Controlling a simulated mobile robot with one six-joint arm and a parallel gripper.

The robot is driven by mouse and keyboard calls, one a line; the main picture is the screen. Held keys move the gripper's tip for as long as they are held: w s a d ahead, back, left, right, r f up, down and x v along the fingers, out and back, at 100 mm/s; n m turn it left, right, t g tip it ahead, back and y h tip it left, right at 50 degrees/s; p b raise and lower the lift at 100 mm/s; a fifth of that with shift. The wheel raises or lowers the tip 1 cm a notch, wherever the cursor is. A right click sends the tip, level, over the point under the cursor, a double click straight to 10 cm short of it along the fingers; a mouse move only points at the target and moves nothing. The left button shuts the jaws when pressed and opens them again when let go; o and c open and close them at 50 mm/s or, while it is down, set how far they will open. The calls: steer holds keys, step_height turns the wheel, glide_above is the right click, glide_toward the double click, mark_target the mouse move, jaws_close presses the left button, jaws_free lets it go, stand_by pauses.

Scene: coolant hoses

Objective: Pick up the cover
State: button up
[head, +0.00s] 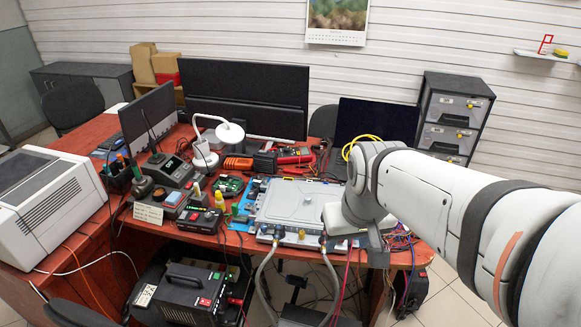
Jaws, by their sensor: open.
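A flat light-grey cover (292,203) with raised contours lies on a metal housing near the front edge of the red workbench. It looks level, and its right end is partly hidden by my arm. My gripper (376,248) is at the right of the cover, close to the bench's front edge, and is mostly hidden behind my white wrist. A grey finger-like part points downward there, and no object shows in it. The jaws are open. I cannot tell whether the gripper touches the housing.
Two grey hoses (262,283) hang from fittings on the housing's front. Small instruments and a soldering station (168,169) crowd the left. A white lamp (228,133) and monitors stand behind. Loose wires (402,240) lie at the right. Little bench surface is clear.

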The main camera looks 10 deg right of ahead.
steer(key=w+n, duration=0.1)
steer(key=w, duration=1.2)
steer(key=n+y+b, duration=0.1)
steer(key=n+b, duration=0.1)
steer(key=n, duration=0.1)
glide_toward(308, 197)
steer(key=p+x, duration=0.1)
steer(key=x, duration=0.6)
steer(key=shift+w+a+f, duration=0.1)
steer(key=shift+f, duration=0.3)
steer(key=shift+w+f, duration=0.15)
steer(key=shift+f, duration=0.4)
steer(key=shift+c, duration=0.5)
steer(key=shift+r, duration=0.1)
steer(key=c, duration=0.9)
